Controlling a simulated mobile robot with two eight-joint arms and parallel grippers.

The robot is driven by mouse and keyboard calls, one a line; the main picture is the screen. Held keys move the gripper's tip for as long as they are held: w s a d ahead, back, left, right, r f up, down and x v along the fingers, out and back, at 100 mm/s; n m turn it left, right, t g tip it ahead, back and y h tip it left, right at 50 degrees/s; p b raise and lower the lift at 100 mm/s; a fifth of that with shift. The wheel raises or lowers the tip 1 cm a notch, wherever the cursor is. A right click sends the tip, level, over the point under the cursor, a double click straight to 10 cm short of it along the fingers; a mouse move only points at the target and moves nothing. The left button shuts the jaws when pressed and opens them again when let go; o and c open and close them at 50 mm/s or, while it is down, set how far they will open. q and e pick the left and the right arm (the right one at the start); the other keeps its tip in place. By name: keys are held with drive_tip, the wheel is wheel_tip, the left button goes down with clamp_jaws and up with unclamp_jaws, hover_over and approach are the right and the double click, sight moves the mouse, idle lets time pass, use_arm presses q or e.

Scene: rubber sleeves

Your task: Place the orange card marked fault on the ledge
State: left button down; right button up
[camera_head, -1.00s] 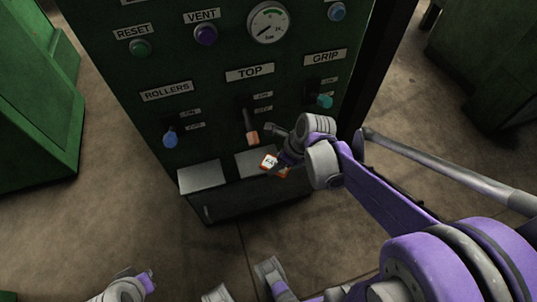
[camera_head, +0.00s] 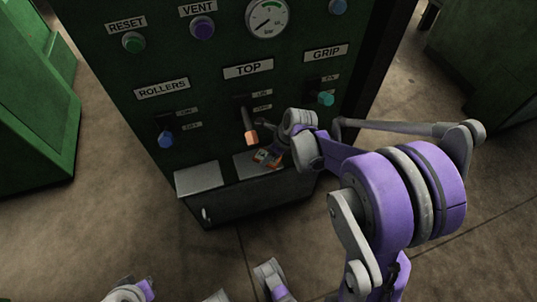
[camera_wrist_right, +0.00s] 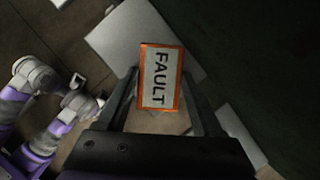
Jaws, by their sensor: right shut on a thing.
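The orange-bordered card marked FAULT (camera_wrist_right: 160,77) is between the fingers of my right gripper (camera_wrist_right: 160,95), which is shut on it. In the head view the card (camera_head: 262,156) and my right gripper (camera_head: 272,159) are just over the right-hand light grey plate (camera_head: 243,167) of the ledge, below the TOP lever. I cannot tell whether the card touches the plate. In the wrist view a light grey plate (camera_wrist_right: 120,38) lies behind the card.
The green panel carries the TOP lever (camera_head: 249,130), close above the gripper, the ROLLERS switch (camera_head: 166,139) and the GRIP switch (camera_head: 325,99). A second grey plate (camera_head: 199,180) to the left is bare. Open floor lies in front.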

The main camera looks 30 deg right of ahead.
drive_tip(key=o, duration=1.4)
drive_tip(key=shift+c, duration=0.2)
drive_tip(key=shift+r, duration=0.15)
drive_tip(key=p+v, duration=0.3)
drive_tip(key=v, duration=0.8)
drive_tip(key=s+a+n+h, duration=0.1)
drive_tip(key=s+a+n, duration=0.4)
drive_tip(key=n, duration=0.9)
drive_tip(key=s+a+n+t+h, duration=0.1)
drive_tip(key=s+a+n, duration=0.5)
drive_tip(key=s+n, duration=0.4)
drive_tip(key=n, duration=0.5)
drive_tip(key=shift+a+n, duration=0.3)
